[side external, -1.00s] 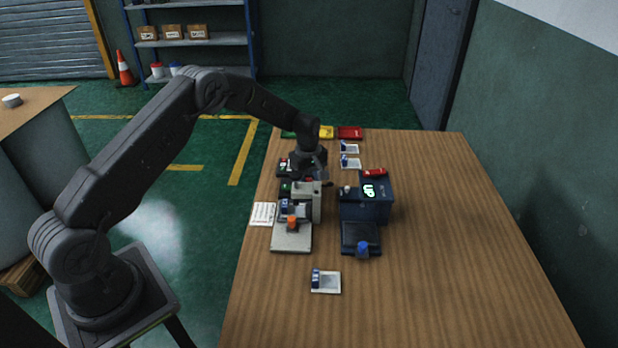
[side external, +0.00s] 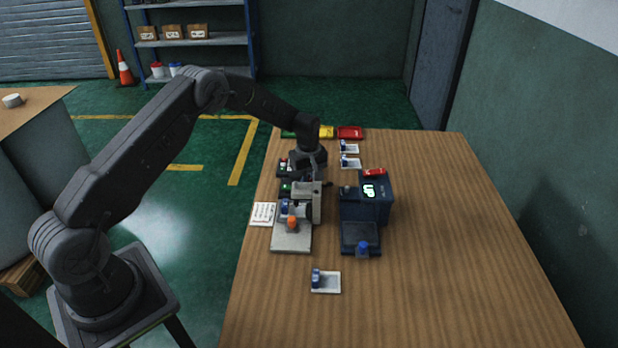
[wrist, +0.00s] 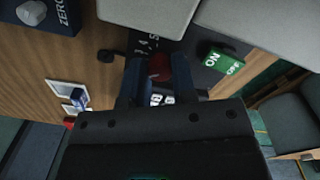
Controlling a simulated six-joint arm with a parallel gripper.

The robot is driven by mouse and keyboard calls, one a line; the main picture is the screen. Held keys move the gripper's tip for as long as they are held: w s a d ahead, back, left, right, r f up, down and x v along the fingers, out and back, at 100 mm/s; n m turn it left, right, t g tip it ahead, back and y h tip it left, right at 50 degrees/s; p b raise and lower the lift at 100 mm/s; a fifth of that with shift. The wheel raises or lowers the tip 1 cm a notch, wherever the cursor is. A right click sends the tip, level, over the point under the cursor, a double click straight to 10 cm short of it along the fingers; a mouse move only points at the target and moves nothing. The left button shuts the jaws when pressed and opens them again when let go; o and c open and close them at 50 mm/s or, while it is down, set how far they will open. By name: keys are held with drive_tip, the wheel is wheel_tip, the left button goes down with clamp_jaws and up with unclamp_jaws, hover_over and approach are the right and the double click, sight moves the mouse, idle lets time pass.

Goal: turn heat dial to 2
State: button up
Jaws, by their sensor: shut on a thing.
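The heat dial (wrist: 159,66) shows as a red knob between my two fingers in the wrist view, with a dark panel and white numerals including 3, 4 and 5 beside it. My gripper (wrist: 157,74) is shut on the dial. The fingers hide most of the knob and any pointer, so I cannot tell which number it is set to. In the side view my gripper (side external: 308,172) is low over the far end of the grey machine (side external: 303,199), and the dial is hidden there.
A green ON/OFF switch (wrist: 221,62) is close to the right of my fingers. A dark blue box (side external: 372,204) with a glowing UP sign stands right of the grey machine. Small white trays (side external: 326,283) lie about. The table's right side (side external: 450,240) is clear.

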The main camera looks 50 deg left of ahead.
drive_tip(key=shift+m, duration=0.7)
drive_tip(key=o, duration=0.9)
drive_tip(key=shift+o, duration=0.2)
wheel_tip(320, 180, up, 14)
drive_tip(key=shift+s, duration=0.15)
